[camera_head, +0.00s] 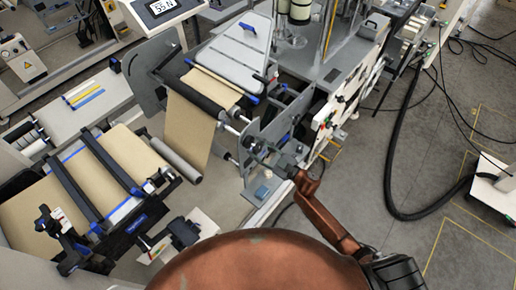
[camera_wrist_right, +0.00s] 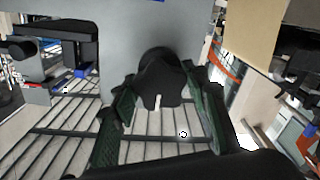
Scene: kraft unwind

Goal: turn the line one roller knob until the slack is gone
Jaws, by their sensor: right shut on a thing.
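In the wrist view my right gripper (camera_wrist_right: 162,108) has its two dark green fingers on either side of a black knob (camera_wrist_right: 160,70) with a white mark pointing down, and is shut on it. In the head view the right gripper (camera_head: 262,152) is at the grey side plate by the end of the roller, and the knob is hidden there. The brown kraft web (camera_head: 190,130) hangs from the dark upper roller (camera_head: 192,92) toward a grey lower roller (camera_head: 176,160). Its hanging span looks nearly flat. My left gripper is not in view.
A tension display (camera_head: 163,7) at the top seems to read 55 N. More kraft paper (camera_head: 125,160) lies on the table at left under dark bars (camera_head: 110,162). A black hose (camera_head: 395,165) runs along the floor at right, where the floor is mostly open.

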